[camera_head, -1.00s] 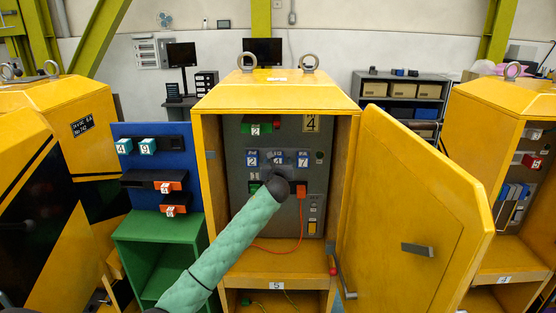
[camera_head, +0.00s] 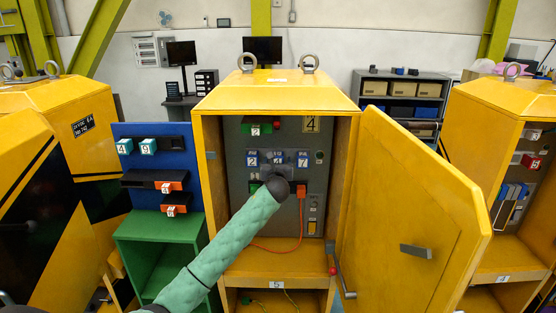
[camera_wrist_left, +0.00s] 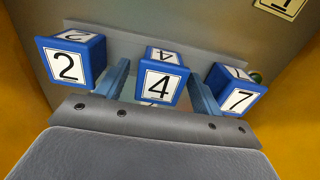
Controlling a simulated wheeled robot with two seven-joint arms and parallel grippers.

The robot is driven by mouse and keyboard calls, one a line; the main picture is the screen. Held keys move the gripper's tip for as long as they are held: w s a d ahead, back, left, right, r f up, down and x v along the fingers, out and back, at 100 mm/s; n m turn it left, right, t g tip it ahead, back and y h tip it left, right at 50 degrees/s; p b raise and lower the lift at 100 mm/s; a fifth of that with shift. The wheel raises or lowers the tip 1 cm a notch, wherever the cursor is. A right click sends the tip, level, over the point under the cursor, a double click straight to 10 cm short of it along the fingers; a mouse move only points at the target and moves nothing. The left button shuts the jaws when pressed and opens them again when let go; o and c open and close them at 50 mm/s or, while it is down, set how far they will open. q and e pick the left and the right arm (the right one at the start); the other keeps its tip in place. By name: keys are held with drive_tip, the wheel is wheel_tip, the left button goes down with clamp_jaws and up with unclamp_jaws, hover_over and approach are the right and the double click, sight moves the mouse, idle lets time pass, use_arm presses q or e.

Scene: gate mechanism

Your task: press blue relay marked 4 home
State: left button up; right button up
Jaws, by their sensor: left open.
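The blue relay marked 4 (camera_wrist_left: 159,84) sits in the middle of a row in the left wrist view, between blue relays marked 2 (camera_wrist_left: 70,62) and 7 (camera_wrist_left: 236,95). In the head view relay 4 (camera_head: 278,156) is partly hidden by my gripper. My left gripper (camera_wrist_left: 161,92) is open, with one finger on each side of relay 4. Whether the fingers touch it, I cannot tell. In the head view my left gripper (camera_head: 277,168) is at the panel inside the open yellow cabinet (camera_head: 278,87), just below the row. My right gripper is not in view.
The cabinet door (camera_head: 415,205) stands open at the right. An orange plug (camera_head: 300,190) with a cable is right of my wrist. A blue board (camera_head: 163,158) with relays 4 and 9 is at the left, above a green bin (camera_head: 160,228).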

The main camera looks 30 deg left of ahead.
use_arm(q)
drive_tip(key=c, duration=1)
drive_tip(key=shift+w, duration=0.1)
drive_tip(key=o, duration=1.1)
drive_tip(key=shift+c, duration=0.2)
